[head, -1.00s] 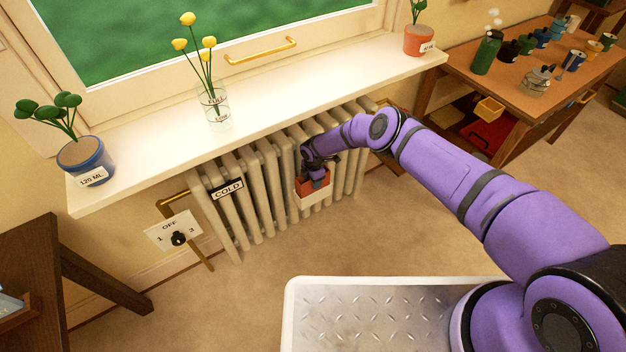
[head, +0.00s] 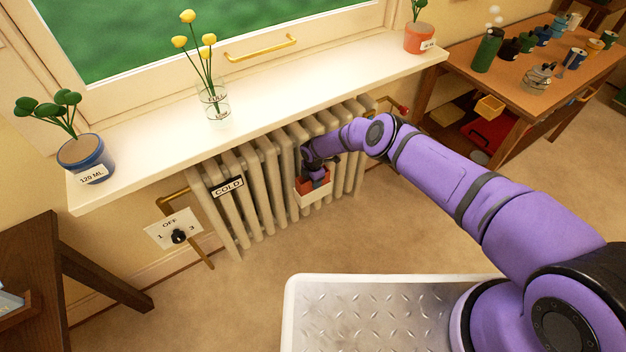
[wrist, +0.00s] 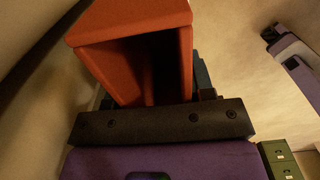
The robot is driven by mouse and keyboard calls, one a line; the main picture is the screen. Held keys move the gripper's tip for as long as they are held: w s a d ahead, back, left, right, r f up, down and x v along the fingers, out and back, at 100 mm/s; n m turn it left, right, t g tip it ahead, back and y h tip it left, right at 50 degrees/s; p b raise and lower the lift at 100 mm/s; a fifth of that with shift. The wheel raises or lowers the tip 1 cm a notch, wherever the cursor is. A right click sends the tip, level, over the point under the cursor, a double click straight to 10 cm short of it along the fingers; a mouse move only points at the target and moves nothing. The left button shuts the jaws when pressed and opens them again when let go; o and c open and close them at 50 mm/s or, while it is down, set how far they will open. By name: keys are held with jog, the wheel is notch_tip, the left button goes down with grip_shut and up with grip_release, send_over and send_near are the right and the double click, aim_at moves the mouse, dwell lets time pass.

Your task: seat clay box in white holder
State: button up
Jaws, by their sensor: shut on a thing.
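The clay box (head: 301,184) is orange-red and small in the head view, in front of the radiator. My gripper (head: 316,175) is shut on it from above. The white holder (head: 314,199) hangs on the radiator front, and the clay box shows at its top opening. The gripper hides part of the box, and I cannot tell how deep it sits. In the wrist view the clay box (wrist: 130,22) fills the upper middle, with its hollow side facing the camera. The white holder cannot be made out there.
The ribbed radiator (head: 270,180) stands under a white windowsill (head: 260,115) with potted plants and a glass vase (head: 214,103). A dial plate (head: 173,230) is at its left. A wooden table (head: 540,75) with several vessels stands at right.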

jog(key=shift+f, duration=0.15)
jog(key=shift+f, duration=0.25)
dwell(0.3)
jog(key=o, duration=1.3)
jog(key=shift+c, duration=0.2)
jog(key=shift+r, duration=2.95)
